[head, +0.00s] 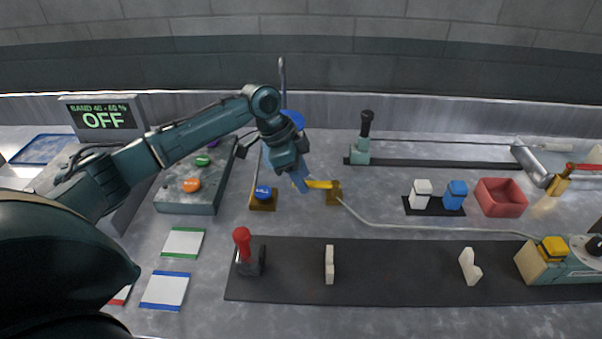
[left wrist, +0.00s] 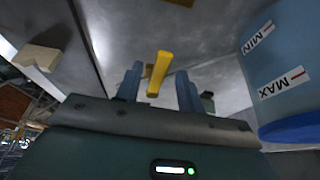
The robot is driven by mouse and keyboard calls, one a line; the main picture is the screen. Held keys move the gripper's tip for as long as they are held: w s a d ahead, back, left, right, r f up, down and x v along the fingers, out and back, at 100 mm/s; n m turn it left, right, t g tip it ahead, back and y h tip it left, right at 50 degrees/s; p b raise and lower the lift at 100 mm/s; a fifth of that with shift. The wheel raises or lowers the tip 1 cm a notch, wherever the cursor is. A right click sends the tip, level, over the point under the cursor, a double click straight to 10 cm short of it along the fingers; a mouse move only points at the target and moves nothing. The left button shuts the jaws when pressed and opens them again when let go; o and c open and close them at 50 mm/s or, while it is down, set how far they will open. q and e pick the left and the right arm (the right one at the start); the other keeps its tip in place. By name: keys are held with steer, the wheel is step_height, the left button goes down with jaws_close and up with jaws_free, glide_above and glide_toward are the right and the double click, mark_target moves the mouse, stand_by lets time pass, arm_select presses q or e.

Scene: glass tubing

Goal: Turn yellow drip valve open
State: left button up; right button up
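The yellow drip valve handle (head: 318,184) sticks out to the left from a small brass block (head: 334,193) in the middle of the bench. A thin pale tube runs from the block to the right. My left gripper (head: 301,181) is at the handle's left end, pointing down. In the left wrist view the yellow handle (left wrist: 159,72) lies between the two blue fingers (left wrist: 158,88), with gaps on both sides. The gripper is open, and no finger visibly touches the handle. My right gripper is not in view.
A blue-knobbed valve (head: 262,192) stands just left of my gripper. A blue vessel marked MIN and MAX (left wrist: 283,60) is close on the right in the wrist view. A red lever (head: 242,240) stands in front on a dark strip (head: 400,260). A screen (head: 103,117) reads OFF.

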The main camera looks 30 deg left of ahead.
arm_select(q)
steer(key=shift+c, duration=0.5)
jaws_close()
